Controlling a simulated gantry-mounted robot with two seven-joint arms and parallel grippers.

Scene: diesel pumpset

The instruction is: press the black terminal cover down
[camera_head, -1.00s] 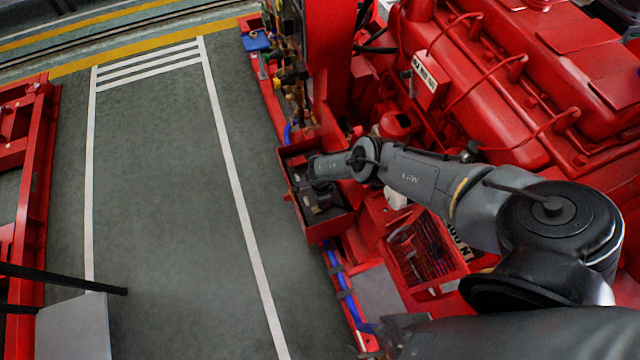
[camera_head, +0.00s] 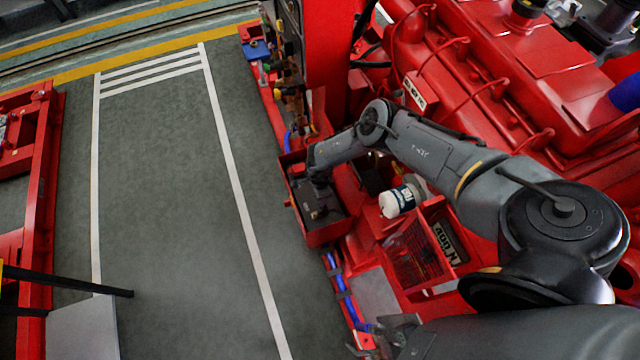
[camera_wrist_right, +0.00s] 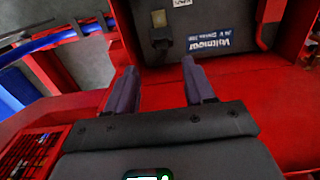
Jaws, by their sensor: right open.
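A black battery (camera_head: 322,212) sits in an open red box (camera_head: 325,236) at the middle of the head view. In the right wrist view, the battery (camera_wrist_right: 205,22) shows a blue and white label and a brass-coloured terminal piece (camera_wrist_right: 159,18). A small dark piece (camera_wrist_right: 162,43) lies just below that terminal; I cannot tell for sure whether it is the terminal cover. My right gripper (camera_wrist_right: 160,78) is open and empty, its two fingers apart and pointing toward the battery and the red box wall. In the head view it is above the battery's far end, mostly hidden by my wrist. My left gripper is not in view.
A red engine (camera_head: 500,70) fills the right. A white canister (camera_head: 398,202) and a red mesh-fronted box (camera_head: 418,258) stand close to my right arm. Blue hoses (camera_head: 340,283) run along the red frame's edge.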

